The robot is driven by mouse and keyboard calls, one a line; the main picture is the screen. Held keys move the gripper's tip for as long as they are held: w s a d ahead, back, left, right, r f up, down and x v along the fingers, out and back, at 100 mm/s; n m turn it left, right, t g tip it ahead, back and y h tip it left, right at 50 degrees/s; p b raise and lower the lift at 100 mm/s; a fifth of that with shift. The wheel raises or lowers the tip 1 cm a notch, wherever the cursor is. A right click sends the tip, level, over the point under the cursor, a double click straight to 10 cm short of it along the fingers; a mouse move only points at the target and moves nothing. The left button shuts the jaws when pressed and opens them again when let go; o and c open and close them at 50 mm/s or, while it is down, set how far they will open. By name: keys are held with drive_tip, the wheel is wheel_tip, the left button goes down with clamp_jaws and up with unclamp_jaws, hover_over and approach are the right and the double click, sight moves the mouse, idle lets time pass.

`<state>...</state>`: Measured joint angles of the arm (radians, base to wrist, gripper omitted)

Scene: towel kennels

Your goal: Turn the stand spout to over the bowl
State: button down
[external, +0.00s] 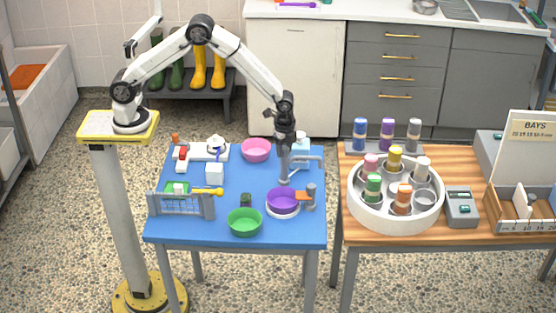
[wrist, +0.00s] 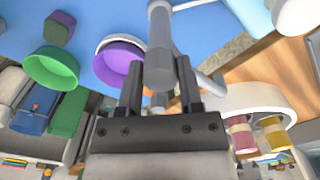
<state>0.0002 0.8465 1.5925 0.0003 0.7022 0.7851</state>
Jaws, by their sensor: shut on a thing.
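The stand is a grey upright post (external: 284,168) near the right of the blue table. A thin pale spout (external: 306,158) runs from it toward the right and bends down at its end. My gripper (external: 288,142) is above the post, pointing down. In the wrist view its two dark fingers (wrist: 160,78) are shut on a grey cylindrical part of the stand (wrist: 160,40). The purple bowl (external: 283,201) sits on a white round base just in front of the post; it also shows in the wrist view (wrist: 120,66). The spout's end is to the right of this bowl, not above it.
A green bowl (external: 245,222) and a pink bowl (external: 257,149) stand on the blue table. An orange piece and a small grey post (external: 311,195) stand right of the purple bowl. A wooden table with a white round rack (external: 356,205) is to the right.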

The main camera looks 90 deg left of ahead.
drive_tip(key=shift+m, duration=0.4)
idle(0.5)
drive_tip(key=m, duration=0.3)
drive_tip(key=shift+m, duration=0.3)
drive_tip(key=m, duration=0.4)
drive_tip(key=shift+m, duration=0.3)
drive_tip(key=m, duration=0.8)
drive_tip(key=shift+m, duration=0.4)
drive_tip(key=shift+c, duration=1.2)
unclamp_jaws()
